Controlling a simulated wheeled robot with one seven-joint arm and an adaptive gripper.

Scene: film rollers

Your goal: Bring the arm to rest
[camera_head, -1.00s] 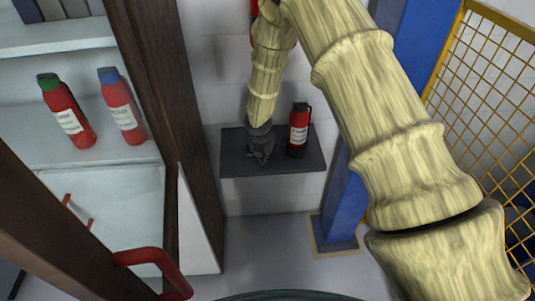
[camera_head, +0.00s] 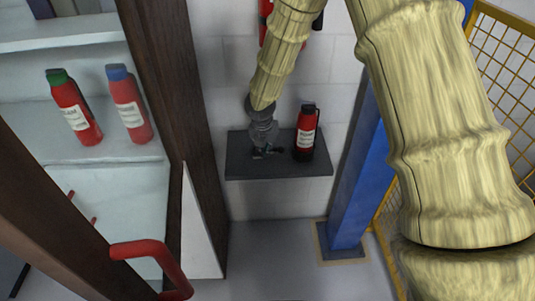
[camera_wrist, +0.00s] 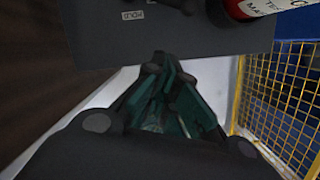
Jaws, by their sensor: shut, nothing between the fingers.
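My arm (camera_head: 434,130) is pale yellow and ridged, and reaches up out of the top of the head view and back down towards the wall. My gripper (camera_head: 266,152) is dark and shows small in front of the dark wall shelf (camera_head: 235,165), left of a red and black bottle-like canister (camera_head: 305,135). In the wrist view my gripper (camera_wrist: 157,62) has its fingers together with nothing between them. The shelf (camera_wrist: 120,45) and part of the red canister (camera_wrist: 235,8) show beyond the fingertips. I cannot tell whether the fingers touch the shelf.
At left, an open cabinet (camera_head: 100,190) holds two red bottles, one green-capped (camera_head: 75,110), one blue-capped (camera_head: 130,107). A red handle (camera_head: 150,255) sticks out in front. A blue post (camera_head: 355,190) and yellow mesh fence (camera_head: 505,70) stand at right. Floor (camera_head: 270,255) below the shelf is clear.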

